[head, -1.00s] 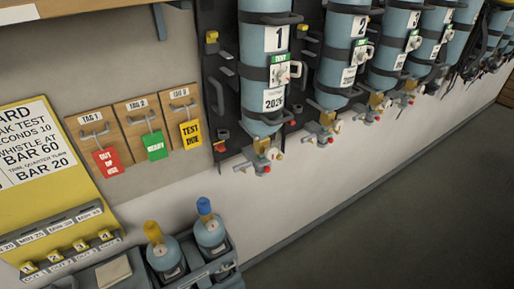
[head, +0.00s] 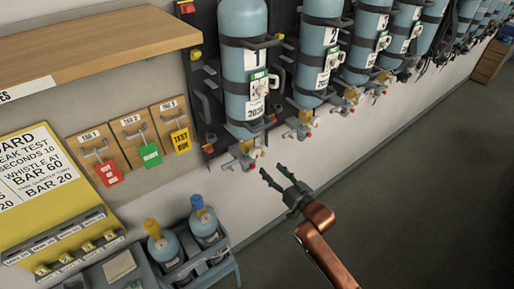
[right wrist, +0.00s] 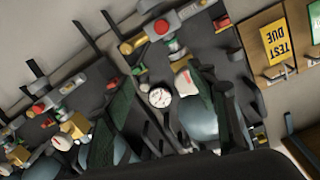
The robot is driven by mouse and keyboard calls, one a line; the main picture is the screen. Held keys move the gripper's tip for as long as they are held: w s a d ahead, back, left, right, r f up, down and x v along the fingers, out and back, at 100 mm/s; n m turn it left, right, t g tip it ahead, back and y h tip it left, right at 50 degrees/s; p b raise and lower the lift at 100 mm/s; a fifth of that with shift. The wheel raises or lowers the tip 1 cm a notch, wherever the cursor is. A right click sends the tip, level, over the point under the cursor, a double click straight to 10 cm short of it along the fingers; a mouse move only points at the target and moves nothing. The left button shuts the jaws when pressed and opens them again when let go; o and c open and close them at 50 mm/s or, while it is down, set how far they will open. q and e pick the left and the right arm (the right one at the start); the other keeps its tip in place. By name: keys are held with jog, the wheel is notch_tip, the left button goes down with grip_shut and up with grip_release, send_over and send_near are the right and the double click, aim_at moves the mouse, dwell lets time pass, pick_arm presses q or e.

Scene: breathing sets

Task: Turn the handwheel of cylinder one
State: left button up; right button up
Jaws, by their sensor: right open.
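Cylinder one (head: 246,75) is a pale blue bottle with a "1" label, strapped neck-down to a dark wall panel. Its valve (head: 242,157), with brass and red parts, sits at its lower end; I cannot tell the exact handwheel shape in the head view. In the right wrist view the scene is upside down, with a valve showing a red knob (right wrist: 161,27) and a brass part (right wrist: 130,46). My right gripper (head: 272,170) is open and empty, just right of and below the valve, apart from it. My left gripper is not in view.
Cylinder two (head: 320,65) and several more hang along the wall to the right. Tag boards (head: 133,138) and a yellow sign panel (head: 40,200) are at left. A grey crate with small bottles (head: 205,225) stands below. A wooden shelf (head: 100,45) juts out at upper left. The floor at right is clear.

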jog(key=y, duration=0.1)
send_near(257, 154)
jog(key=x, duration=0.4)
jog(key=shift+n, duration=0.3)
jog(key=p+x, duration=0.2)
jog(key=x, duration=0.4)
jog(key=shift+w+a, duration=0.15)
jog(key=shift+w, duration=0.05)
jog(key=c, duration=1.2)
jog(key=shift+o, duration=0.2)
